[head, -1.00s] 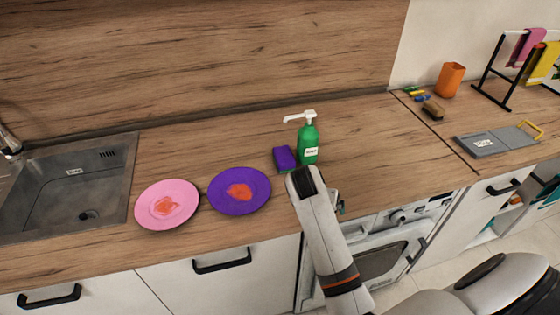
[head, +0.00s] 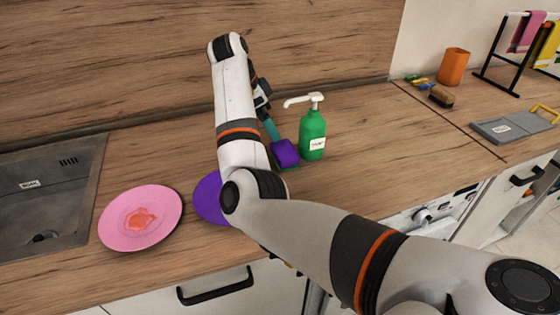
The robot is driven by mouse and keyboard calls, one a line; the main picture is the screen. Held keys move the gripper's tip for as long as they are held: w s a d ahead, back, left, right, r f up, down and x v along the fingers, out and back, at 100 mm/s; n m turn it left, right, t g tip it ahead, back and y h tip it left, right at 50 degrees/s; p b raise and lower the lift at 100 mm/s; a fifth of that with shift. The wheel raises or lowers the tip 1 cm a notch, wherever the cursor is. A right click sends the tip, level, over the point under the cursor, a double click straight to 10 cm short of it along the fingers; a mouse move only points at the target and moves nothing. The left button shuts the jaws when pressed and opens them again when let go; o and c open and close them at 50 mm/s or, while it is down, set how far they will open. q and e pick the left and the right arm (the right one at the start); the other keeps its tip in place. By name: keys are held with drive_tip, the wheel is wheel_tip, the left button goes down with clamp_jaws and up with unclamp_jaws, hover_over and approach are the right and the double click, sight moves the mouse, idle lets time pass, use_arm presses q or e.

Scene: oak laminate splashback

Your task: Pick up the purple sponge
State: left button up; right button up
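The purple sponge (head: 286,152) sits on the wooden counter, directly left of the green soap bottle (head: 313,135). My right arm comes in from the right and bends over the counter. Its gripper (head: 271,129) is at the sponge's upper left side, with a teal finger close to it. The arm hides most of the gripper, so I cannot tell if it touches the sponge or how far apart the fingers are. My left gripper is not in view.
A purple plate (head: 209,199) is largely covered by my arm. A pink plate (head: 118,230) with a red-orange stain lies left of it, beside the sink (head: 40,190). An orange cup (head: 453,66), a brush (head: 441,97) and a grey board (head: 512,128) are at the right.

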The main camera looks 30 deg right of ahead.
sight(282, 149)
drive_tip(key=p+x, duration=0.1)
drive_tip(key=x, duration=0.5)
drive_tip(key=shift+s+d, duration=0.15)
drive_tip(key=shift+s, duration=0.05)
drive_tip(key=p+x, duration=0.1)
drive_tip(key=x, duration=0.3)
drive_tip(key=shift+s+f, duration=0.15)
drive_tip(key=shift+f, duration=0.2)
drive_tip(key=shift+d+f, duration=0.15)
drive_tip(key=shift+f, duration=0.35)
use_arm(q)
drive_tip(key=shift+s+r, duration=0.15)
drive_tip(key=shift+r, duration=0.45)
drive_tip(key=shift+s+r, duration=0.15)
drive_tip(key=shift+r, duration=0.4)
use_arm(e)
drive_tip(key=c, duration=0.9)
